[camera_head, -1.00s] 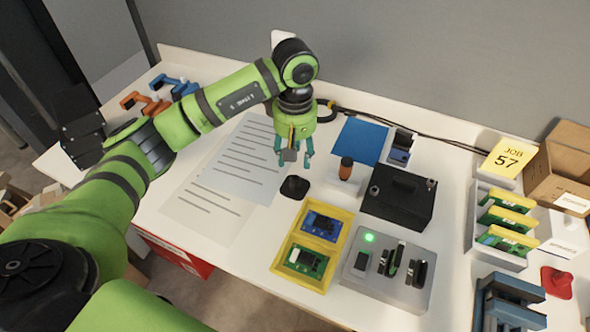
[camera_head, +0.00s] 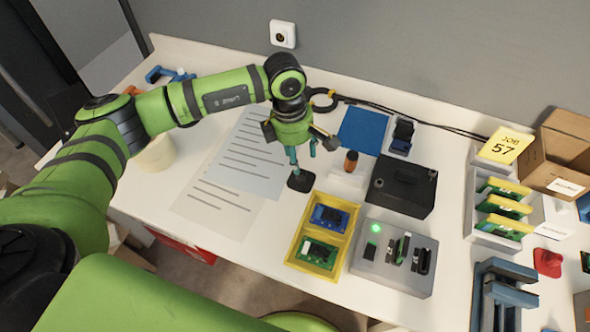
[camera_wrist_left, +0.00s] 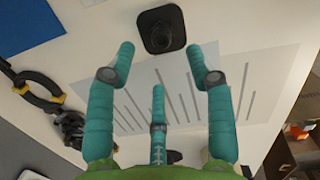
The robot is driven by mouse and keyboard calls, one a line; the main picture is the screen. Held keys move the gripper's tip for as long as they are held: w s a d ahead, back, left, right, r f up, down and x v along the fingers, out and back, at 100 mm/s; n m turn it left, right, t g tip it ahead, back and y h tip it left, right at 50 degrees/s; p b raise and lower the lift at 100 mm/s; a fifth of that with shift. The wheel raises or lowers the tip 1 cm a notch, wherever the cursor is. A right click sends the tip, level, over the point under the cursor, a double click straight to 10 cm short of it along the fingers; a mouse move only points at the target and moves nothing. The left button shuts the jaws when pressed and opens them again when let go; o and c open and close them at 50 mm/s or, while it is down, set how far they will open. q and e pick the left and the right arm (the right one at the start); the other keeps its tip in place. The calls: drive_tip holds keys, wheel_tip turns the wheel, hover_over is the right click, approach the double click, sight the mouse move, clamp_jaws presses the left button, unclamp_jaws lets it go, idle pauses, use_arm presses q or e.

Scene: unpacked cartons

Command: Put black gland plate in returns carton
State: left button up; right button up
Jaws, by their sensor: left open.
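The black gland plate (camera_head: 300,182) is a small dark square piece with a raised round middle. It lies flat on the white table by the paper sheets. It also shows at the top of the left wrist view (camera_wrist_left: 161,20). My left gripper (camera_head: 303,156) is over the table just behind and above the plate, its teal fingers spread and empty (camera_wrist_left: 160,58). I cannot tell whether a fingertip touches the plate. An open brown cardboard carton (camera_head: 561,148) stands at the far right; its white label is too small to read. My right gripper is out of view.
A yellow tray (camera_head: 289,252) with circuit boards, a grey fixture (camera_head: 389,278) with a green light, a black box (camera_head: 401,187) and a board rack (camera_head: 476,200) stand to the right. A red-and-white box (camera_head: 186,247) is below the table's front edge.

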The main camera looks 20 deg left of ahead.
sight(301, 171)
use_arm(q)
drive_tip(key=f, duration=0.1)
drive_tip(key=f+p, duration=0.1)
drive_tip(key=f, duration=0.1)
drive_tip(key=f+p, duration=0.1)
drive_tip(key=f, duration=0.1)
drive_tip(key=shift+s+d+f, duration=0.1)
drive_tip(key=shift+d+f, duration=0.15)
drive_tip(key=shift+d, duration=0.15)
drive_tip(key=shift+f, duration=0.5)
clamp_jaws()
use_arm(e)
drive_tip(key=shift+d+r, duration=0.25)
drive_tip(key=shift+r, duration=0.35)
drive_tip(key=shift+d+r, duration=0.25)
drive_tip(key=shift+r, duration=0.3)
